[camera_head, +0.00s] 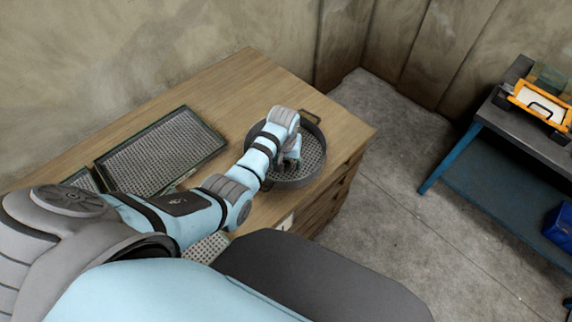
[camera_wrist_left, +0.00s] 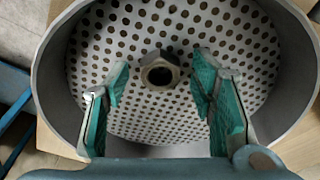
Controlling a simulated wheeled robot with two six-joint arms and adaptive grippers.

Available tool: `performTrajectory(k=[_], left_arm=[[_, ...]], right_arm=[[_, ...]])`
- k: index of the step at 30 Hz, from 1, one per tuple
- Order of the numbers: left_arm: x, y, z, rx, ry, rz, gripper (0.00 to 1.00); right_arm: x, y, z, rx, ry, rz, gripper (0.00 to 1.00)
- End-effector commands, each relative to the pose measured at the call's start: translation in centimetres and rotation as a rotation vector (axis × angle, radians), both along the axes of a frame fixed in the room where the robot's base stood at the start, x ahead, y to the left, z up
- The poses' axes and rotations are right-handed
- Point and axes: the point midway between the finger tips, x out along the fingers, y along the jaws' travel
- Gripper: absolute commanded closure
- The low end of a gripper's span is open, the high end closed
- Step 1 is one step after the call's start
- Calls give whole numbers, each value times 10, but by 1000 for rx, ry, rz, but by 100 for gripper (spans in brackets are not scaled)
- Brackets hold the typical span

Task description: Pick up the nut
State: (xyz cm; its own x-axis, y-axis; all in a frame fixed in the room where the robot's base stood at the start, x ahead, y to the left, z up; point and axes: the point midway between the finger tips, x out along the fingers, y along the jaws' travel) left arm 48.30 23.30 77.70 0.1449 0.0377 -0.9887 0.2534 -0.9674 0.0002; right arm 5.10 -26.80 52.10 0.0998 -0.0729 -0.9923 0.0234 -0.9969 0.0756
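The nut (camera_wrist_left: 160,72) is a dark metal hex piece lying on the perforated floor of a round metal basket (camera_wrist_left: 50,95). The basket also shows in the head view (camera_head: 313,174), on the right part of the wooden table, where my arm hides the nut. My left gripper (camera_wrist_left: 159,88) is open, with its green-padded fingers reaching into the basket. The fingers stand to the left and right of the nut, apart from it, and nothing is between them in contact. In the head view my left gripper (camera_head: 290,160) points down over the basket. My right gripper is in neither view.
Rectangular mesh trays (camera_head: 160,152) lie on the left of the wooden table (camera_head: 250,75). A blue-legged workbench (camera_head: 450,158) with an orange item (camera_head: 540,104) stands at the right, with a blue bin (camera_head: 560,226) below. Bare floor lies between.

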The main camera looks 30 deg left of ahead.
Motion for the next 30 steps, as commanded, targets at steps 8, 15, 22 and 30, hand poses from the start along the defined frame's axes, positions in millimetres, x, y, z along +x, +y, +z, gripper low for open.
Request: performTrajectory(k=[8, 15, 22, 30], left_arm=[[0, 0, 0, 0, 0, 0, 98], [0, 0, 1, 0, 0, 0, 100], [0, 0, 23, 1, -2, 0, 100], [1, 0, 94, 0, -5, 1, 100]], right_arm=[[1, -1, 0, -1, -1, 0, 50], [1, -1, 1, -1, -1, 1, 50], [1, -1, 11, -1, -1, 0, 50], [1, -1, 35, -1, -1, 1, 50]])
